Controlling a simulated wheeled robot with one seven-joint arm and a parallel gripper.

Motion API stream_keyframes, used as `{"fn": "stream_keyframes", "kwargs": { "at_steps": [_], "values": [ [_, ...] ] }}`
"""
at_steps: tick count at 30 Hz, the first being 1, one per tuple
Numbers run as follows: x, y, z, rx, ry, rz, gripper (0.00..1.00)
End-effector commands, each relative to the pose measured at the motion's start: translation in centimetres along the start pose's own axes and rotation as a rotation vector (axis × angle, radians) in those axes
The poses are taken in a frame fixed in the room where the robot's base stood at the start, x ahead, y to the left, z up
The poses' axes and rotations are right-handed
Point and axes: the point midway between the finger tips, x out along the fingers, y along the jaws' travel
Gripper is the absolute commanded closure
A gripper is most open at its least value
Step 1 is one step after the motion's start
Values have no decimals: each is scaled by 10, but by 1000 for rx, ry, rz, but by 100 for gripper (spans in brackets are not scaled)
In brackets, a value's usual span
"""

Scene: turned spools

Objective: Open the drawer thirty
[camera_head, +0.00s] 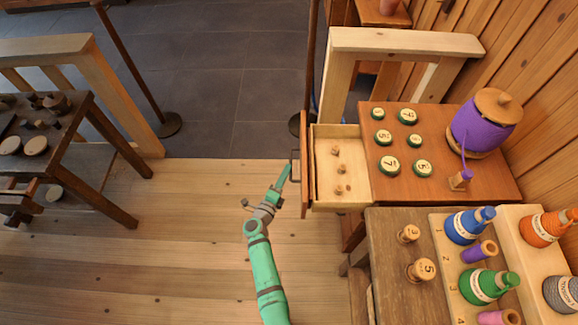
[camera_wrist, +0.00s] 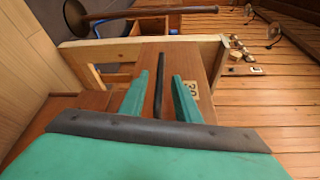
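The drawer (camera_head: 354,195) stands pulled out of the reddish wooden cabinet (camera_head: 440,135), its inside showing, with a few small wooden pieces (camera_head: 338,170) in it. Its reddish front panel (camera_head: 305,150) has a dark bar handle (camera_head: 293,166). In the wrist view the front bears a label reading 30 (camera_wrist: 191,89), partly covered by a finger. My green gripper (camera_head: 285,172) is at the handle. In the wrist view my gripper (camera_wrist: 160,95) has its fingers apart, one on each side of the dark handle (camera_wrist: 158,98), with gaps visible on both sides.
Several numbered discs (camera_head: 388,164) and a purple spool (camera_head: 482,125) stand on the cabinet top. A nearer table (camera_head: 390,275) holds pegs and coloured spools. A dark workbench (camera_head: 90,180) stands at left. The wooden floor (camera_head: 190,240) between is clear.

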Motion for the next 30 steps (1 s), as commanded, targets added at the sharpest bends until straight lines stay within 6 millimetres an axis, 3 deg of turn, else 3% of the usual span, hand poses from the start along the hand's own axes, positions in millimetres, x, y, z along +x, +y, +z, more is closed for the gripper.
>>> {"fn": "stream_keyframes", "kwargs": {
  "at_steps": [3,9,30],
  "values": [
    [-22,0,0,0,-2,0,71],
    [-44,0,0,0,-1,0,71],
    [-50,0,0,0,-1,0,71]
  ]
}}
